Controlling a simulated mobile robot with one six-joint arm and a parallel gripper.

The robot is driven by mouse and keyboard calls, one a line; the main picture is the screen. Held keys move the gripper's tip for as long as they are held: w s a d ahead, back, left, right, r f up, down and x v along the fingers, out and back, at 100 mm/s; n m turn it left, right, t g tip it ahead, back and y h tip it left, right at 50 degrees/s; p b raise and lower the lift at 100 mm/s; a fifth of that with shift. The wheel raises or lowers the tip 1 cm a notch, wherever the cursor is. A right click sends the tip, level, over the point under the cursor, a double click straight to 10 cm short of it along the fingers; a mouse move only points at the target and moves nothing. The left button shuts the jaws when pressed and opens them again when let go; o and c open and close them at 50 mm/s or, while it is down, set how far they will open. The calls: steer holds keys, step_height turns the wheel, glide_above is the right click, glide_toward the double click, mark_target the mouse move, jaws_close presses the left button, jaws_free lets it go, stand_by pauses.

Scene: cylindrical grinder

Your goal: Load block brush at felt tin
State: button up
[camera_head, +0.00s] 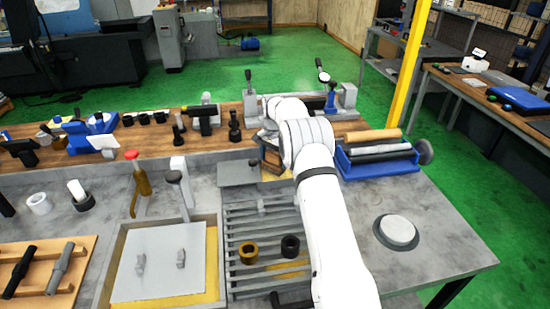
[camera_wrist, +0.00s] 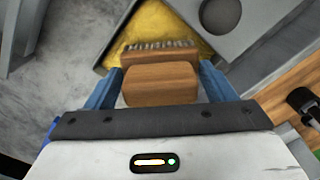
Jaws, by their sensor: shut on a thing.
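The block brush (camera_wrist: 160,86) is a brown wooden block with a row of short grey bristles along its far side. My gripper (camera_wrist: 160,70) is shut on it, with one blue finger at each end. Beyond the bristles in the wrist view lies a yellow felt surface (camera_wrist: 172,22), which I take to be the felt tin, partly covered by a grey plate with a dark round hole. Whether the bristles touch the felt I cannot tell. In the head view a yellow patch (camera_head: 272,174) shows beside my arm, which hides most of the gripper.
A grey plate (camera_head: 238,173) lies left of the yellow patch. A blue rack of rolls (camera_head: 378,160) stands to the right. A slatted tray (camera_head: 262,222) with two rings lies in front. A round grey disc (camera_head: 397,231) sits on the right bench top, with free room around it.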

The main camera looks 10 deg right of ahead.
steer(key=shift+f+b, duration=0.35)
steer(key=shift+f, duration=0.2)
stand_by(1.3)
steer(key=shift+r+p, duration=2)
steer(key=shift+r, duration=1.55)
